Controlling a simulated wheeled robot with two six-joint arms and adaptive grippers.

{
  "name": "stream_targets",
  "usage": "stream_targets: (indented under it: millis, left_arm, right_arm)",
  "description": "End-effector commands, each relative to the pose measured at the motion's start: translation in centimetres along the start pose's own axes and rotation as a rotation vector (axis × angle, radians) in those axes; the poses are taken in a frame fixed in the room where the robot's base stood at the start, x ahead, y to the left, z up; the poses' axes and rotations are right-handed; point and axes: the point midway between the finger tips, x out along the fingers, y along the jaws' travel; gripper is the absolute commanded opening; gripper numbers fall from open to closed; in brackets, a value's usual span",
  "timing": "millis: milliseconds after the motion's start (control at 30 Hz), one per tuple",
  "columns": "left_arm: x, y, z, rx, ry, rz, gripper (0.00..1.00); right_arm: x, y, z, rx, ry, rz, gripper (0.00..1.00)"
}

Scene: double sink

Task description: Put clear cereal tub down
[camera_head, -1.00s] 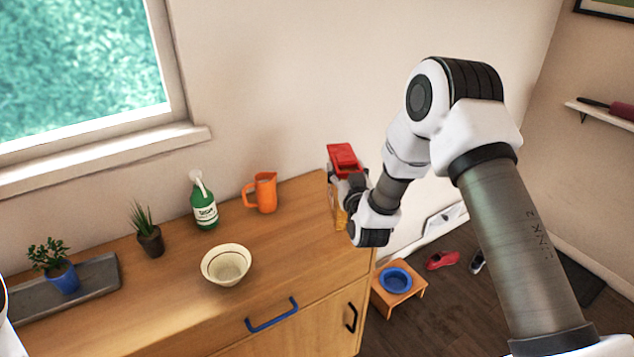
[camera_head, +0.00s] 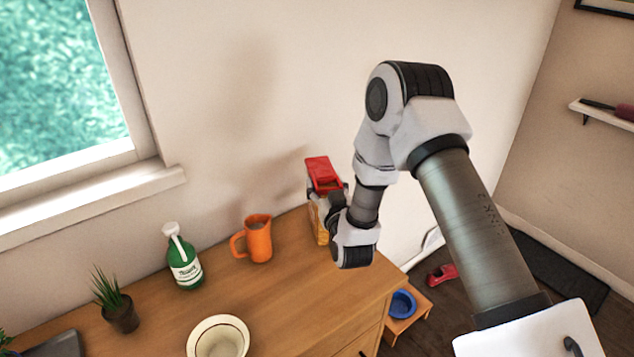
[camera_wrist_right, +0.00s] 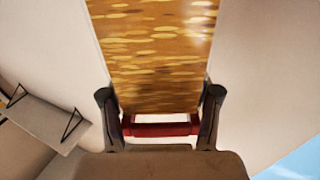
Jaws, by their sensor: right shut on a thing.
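The clear cereal tub (camera_head: 318,224) has a red lid and orange-brown cereal inside. It looks upright at the back right of the wooden counter (camera_head: 285,290). I cannot tell whether its base touches the counter. My right gripper (camera_head: 338,203) is shut on the tub from its right side, and my wrist hides part of it. In the right wrist view, the tub (camera_wrist_right: 155,60) fills the space between the two dark fingers of my right gripper (camera_wrist_right: 160,95), with a red bar near the palm. My left gripper is not in view.
An orange jug (camera_head: 258,240) stands left of the tub. A green bottle (camera_head: 183,262), a potted plant (camera_head: 122,314) and a cream bowl (camera_head: 219,338) are further left. The wall is close behind. A low stand with a blue bowl (camera_head: 402,304) is on the floor.

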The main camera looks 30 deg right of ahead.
Motion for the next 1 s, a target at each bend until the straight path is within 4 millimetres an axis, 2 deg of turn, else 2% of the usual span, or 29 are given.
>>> stream_targets:
  millis: [33, 233, 267, 300, 333, 633, 733, 867, 1000]
  left_arm:
    - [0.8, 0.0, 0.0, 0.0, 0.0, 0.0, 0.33]
    - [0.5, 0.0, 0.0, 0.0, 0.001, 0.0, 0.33]
    - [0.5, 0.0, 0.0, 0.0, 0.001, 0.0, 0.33]
    - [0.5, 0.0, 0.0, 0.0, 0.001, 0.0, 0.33]
    - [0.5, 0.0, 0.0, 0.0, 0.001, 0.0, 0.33]
    - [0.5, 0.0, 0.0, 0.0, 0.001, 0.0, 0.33]
    - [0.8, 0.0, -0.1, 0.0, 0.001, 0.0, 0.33]
    - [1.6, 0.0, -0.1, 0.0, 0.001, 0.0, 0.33]
    - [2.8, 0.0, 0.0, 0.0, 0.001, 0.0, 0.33]
  right_arm:
    - [-0.3, 0.1, 0.9, 0.0, 0.002, 0.001, 0.0]
    - [-0.4, 0.1, 0.7, 0.001, 0.003, 0.001, 0.0]
    - [-0.4, 0.1, 0.8, 0.0, 0.0, 0.001, 0.69]
    - [-0.4, 0.1, 0.8, 0.0, 0.0, 0.001, 0.83]
    - [-0.4, 0.1, 0.7, 0.0, 0.0, 0.001, 0.87]
    - [-0.4, 0.1, 0.7, 0.0, 0.001, 0.001, 0.87]
    - [-1.0, 0.1, 0.8, 0.0, 0.001, 0.001, 0.87]
    - [-3.3, 0.1, 1.1, 0.0, -0.002, 0.001, 0.87]
    - [-7.0, 0.1, 1.2, 0.0, -0.002, -0.001, 0.87]
